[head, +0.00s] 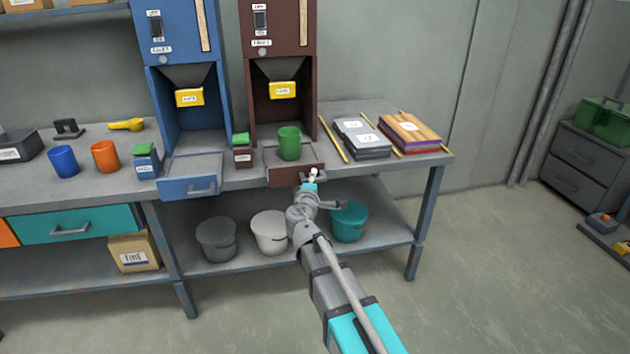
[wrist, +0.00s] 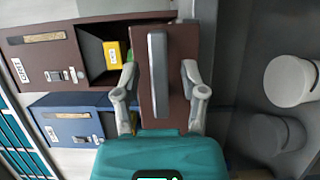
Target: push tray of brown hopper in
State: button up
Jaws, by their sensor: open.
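The brown hopper (head: 284,30) stands on the bench with a yellow label plate (head: 283,90) at its spout. Its brown tray (head: 296,175) sticks out past the bench's front edge, and a green cup (head: 289,143) stands upright on it. My gripper (head: 314,176) is close in front of the right part of the tray front. In the wrist view, the tray front (wrist: 175,105) and its grey handle (wrist: 158,75) show between the spread, open fingers (wrist: 160,80). I cannot tell whether they touch the tray.
The blue hopper (head: 180,35) stands left, with its blue tray (head: 190,188) also out. A small dark red box with a green top (head: 242,150) stands between the trays. Grey slabs (head: 362,138) and wooden boards (head: 409,132) lie right. Buckets (head: 270,232) stand on the lower shelf.

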jog(key=shift+w, duration=0.15)
grip_shut()
jog(key=shift+d, duration=0.15)
jog(key=w+a, duration=0.2)
jog(key=w, duration=0.5)
jog(key=w+a, duration=0.2)
jog(key=w, duration=0.5)
jog(key=w+a, duration=0.2)
jog(key=w, duration=0.5)
jog(key=shift+w+a, duration=0.2)
jog(key=shift+w, duration=0.15)
grip_release()
jog(key=shift+s, duration=0.1)
